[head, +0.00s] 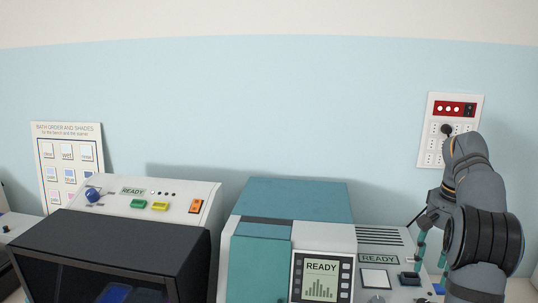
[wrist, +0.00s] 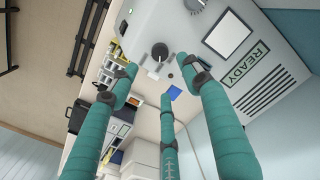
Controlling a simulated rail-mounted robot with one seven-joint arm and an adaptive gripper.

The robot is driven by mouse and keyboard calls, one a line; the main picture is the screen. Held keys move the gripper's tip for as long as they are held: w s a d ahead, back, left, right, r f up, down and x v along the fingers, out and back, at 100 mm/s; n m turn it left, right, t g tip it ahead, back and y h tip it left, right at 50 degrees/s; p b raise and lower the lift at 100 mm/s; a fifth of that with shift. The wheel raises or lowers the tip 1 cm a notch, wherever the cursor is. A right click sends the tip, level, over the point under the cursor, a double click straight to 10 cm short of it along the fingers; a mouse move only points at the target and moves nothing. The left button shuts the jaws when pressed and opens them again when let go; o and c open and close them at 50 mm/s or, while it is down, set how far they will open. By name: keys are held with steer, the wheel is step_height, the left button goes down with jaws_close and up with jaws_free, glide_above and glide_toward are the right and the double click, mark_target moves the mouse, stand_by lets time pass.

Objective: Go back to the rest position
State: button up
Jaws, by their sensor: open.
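My gripper (wrist: 158,82) shows three teal fingers in the wrist view, spread apart with nothing between them. In the head view my gripper (head: 432,252) is at the right, partly hidden by my dark grey arm, with its teal fingers over the right end of the teal and white machine (head: 265,258). In the wrist view that machine's grey panel (wrist: 215,75) lies beyond the fingers. A dark round knob (wrist: 160,51) on it shows between the fingertips, apart from them. No marker for a rest position shows.
A dark-fronted machine (head: 110,240) with coloured buttons stands left. A chart (head: 70,165) and a wall panel with a red display (head: 452,130) are on the back wall. Another READY screen (head: 320,268) is at the front. The wall space above the machines is clear.

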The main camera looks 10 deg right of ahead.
mark_target(424, 302)
step_height(424, 302, down, 12)
steer(key=shift+r, duration=0.1)
steer(key=shift+m+b, duration=0.5)
steer(key=shift+m, duration=0.3)
steer(key=m+b, duration=0.1)
steer(key=m, duration=0.3)
steer(key=m+b, duration=0.2)
steer(key=m, duration=0.4)
step_height(424, 302, up, 10)
steer(key=p, duration=0.3)
steer(key=shift+r, duration=0.2)
steer(key=shift+a+f, duration=0.1)
